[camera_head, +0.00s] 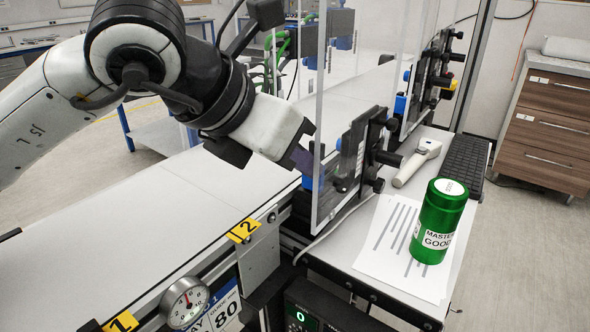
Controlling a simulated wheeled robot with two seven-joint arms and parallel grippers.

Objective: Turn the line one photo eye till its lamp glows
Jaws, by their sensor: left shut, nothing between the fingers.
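My left arm comes in from the upper left, and its white-and-black gripper (298,152) is shut and empty above the far end of the near belt, beside a clear upright panel. A small blue part (312,181) sits low by the panel, just below the gripper. It may be a photo eye, but I cannot tell which line it belongs to. No glowing lamp is clear on it, and the gripper partly covers this area. Whether the gripper touches anything there is unclear. My right gripper is not in view.
The pale belt (120,235) carries yellow tags 1 (121,322) and 2 (243,231), with a dial gauge (185,302) at its front. Clear panels (345,70) rise at centre. The right bench holds a green canister (438,222), paper (385,245), a handheld scanner (418,162) and a keyboard (464,165).

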